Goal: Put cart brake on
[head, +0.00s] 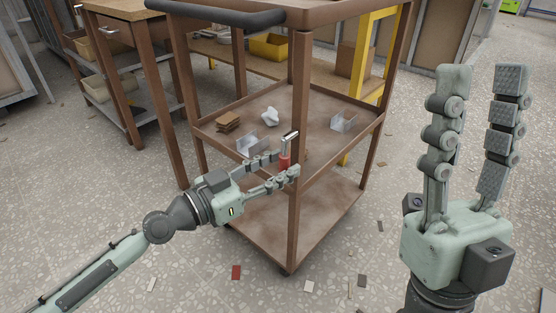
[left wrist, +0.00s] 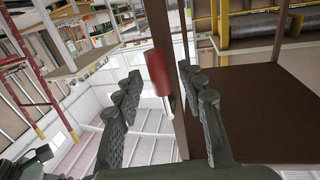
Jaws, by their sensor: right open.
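The brown cart (head: 295,100) stands in front of me with a black push handle (head: 215,19). A red brake grip (head: 285,162) with a silver metal piece (head: 290,137) above it is at its near corner post. My left gripper (head: 287,164) reaches it from the left, its fingers apart. In the left wrist view the red grip (left wrist: 157,72) appears between the open fingers of my left gripper (left wrist: 161,76), beside the brown post (left wrist: 165,30). Contact cannot be told. My right gripper (head: 480,85) is raised at the right, open and empty, away from the cart.
The cart's middle shelf holds a brown stack (head: 228,121), a white piece (head: 270,117) and metal brackets (head: 343,122). Its lower shelf (head: 330,205) looks bare. A wooden workbench (head: 115,12) stands behind left. Small chips lie on the speckled floor (head: 330,275).

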